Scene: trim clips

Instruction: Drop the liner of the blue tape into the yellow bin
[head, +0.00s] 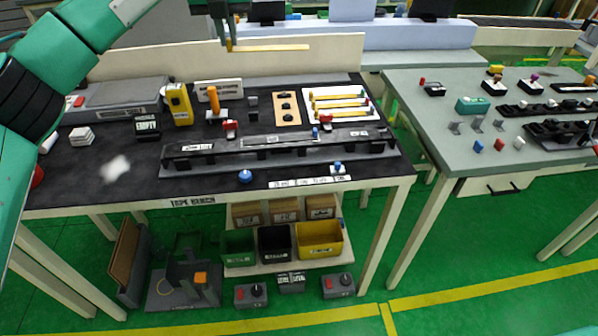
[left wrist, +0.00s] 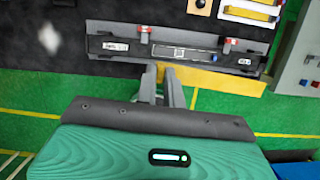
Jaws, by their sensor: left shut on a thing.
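My left gripper (head: 229,44) is raised high above the back of the bench, its fingers pointing down. It is shut on a thin yellow strip, the liner (head: 275,48), which sticks out to the right. In the left wrist view the liner (left wrist: 212,83) extends right from the shut fingers (left wrist: 163,88). A dark strip with a blue tab (head: 315,133), probably the blue tape, lies on the long grey fixture (head: 220,160); the tab also shows in the left wrist view (left wrist: 215,57). The yellow bin (head: 322,251) stands on the shelf under the bench. My right gripper is not in view.
A green bin (head: 238,258) and a black bin (head: 275,257) stand left of the yellow one, with brown boxes behind. The bench top (head: 225,186) overhangs the bins. A white board (head: 340,120) holds yellow strips with coloured tabs. A second bench (head: 430,120) stands right.

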